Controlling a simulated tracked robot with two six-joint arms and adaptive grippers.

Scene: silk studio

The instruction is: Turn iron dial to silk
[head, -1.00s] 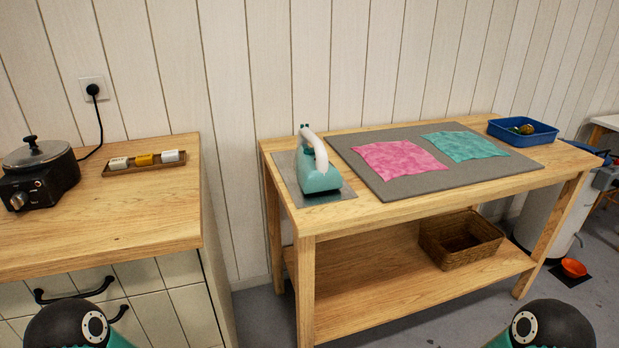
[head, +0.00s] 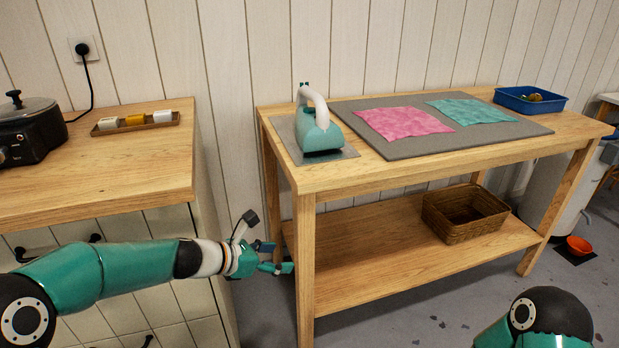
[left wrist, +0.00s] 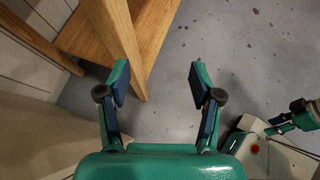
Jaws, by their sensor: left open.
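The teal and white iron (head: 319,128) stands upright on a grey metal plate (head: 346,153) at the left end of the wooden table. Its dial cannot be made out. My left gripper (head: 284,257) is low, in front of the gap between the cabinet and the table, beside the table's front left leg and well below the iron. In the left wrist view the left gripper (left wrist: 160,82) is open and empty, with the table leg and floor beyond it. My right gripper is out of view in the head view; only part of its arm shows at the lower right.
The table (head: 450,173) carries a grey mat (head: 400,150) with pink cloth (head: 403,122) and teal cloth (head: 470,110), and a blue tray (head: 520,105). A wicker basket (head: 465,221) sits on its lower shelf. A wooden cabinet (head: 100,175) stands left.

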